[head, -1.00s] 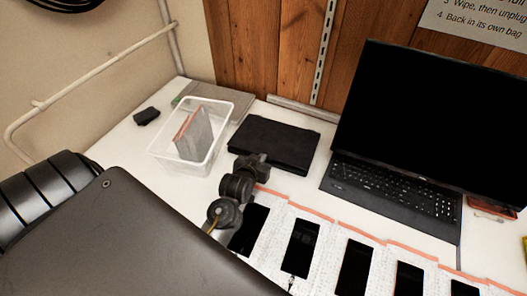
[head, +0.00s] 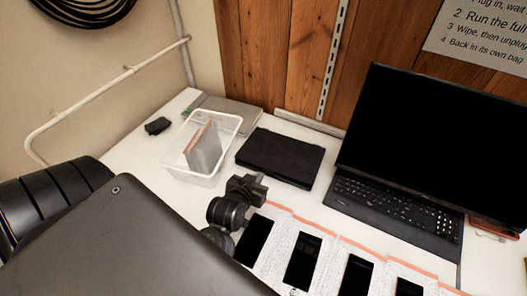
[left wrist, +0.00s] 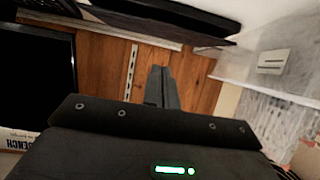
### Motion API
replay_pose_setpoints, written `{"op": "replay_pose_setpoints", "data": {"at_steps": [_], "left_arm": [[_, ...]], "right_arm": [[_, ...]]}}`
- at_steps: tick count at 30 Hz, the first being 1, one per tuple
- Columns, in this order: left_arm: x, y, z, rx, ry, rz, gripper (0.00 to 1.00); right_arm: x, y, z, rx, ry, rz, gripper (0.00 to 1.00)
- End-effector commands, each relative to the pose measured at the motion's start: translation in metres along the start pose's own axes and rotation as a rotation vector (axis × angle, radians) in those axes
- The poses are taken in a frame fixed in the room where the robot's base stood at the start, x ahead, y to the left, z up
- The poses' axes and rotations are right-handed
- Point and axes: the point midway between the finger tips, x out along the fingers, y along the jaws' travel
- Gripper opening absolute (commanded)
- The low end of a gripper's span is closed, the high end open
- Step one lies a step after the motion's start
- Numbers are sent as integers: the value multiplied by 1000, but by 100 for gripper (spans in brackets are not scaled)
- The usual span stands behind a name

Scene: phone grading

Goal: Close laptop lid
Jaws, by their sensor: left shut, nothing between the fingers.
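The laptop stands open at the right of the head view, its black screen (head: 440,135) raised and tilted back behind the keyboard base (head: 395,212). Its right side is cut off by the frame. My left gripper (head: 250,186) is shut and empty, left of the laptop and apart from it. It appears in front of the dark flat case, above the row of phones. In the left wrist view my shut fingers (left wrist: 161,88) point toward the wood wall, with a dark screen (left wrist: 40,75) at the left. My right gripper is not in view.
A clear bin (head: 204,150) holding grey sleeves stands at the back left. A black flat case (head: 280,157) lies between bin and laptop. Several phones on paper bags line the front, one phone (head: 303,262) near my gripper. A small black object (head: 157,126) lies at the far left.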

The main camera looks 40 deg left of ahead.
Motion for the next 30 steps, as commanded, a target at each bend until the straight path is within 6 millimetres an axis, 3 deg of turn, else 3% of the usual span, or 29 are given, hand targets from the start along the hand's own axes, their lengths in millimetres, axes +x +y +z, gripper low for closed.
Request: {"op": "replay_pose_setpoints", "data": {"at_steps": [4,10,14,17,20,24,27,30], "left_arm": [[-14,0,2,0,-1,0,0],[-17,0,1,0,2,1,0],[-5,4,-24,-6,61,5,0],[13,12,-79,8,184,27,0],[27,42,-156,54,353,95,0],[24,111,-258,223,595,235,0],[4,168,-315,393,770,339,0],[-22,223,-352,586,932,439,0]], "right_arm": [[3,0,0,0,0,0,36],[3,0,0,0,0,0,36],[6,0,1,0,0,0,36],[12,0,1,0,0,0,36],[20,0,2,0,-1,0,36],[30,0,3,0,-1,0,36],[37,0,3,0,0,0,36],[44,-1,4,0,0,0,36]]}}
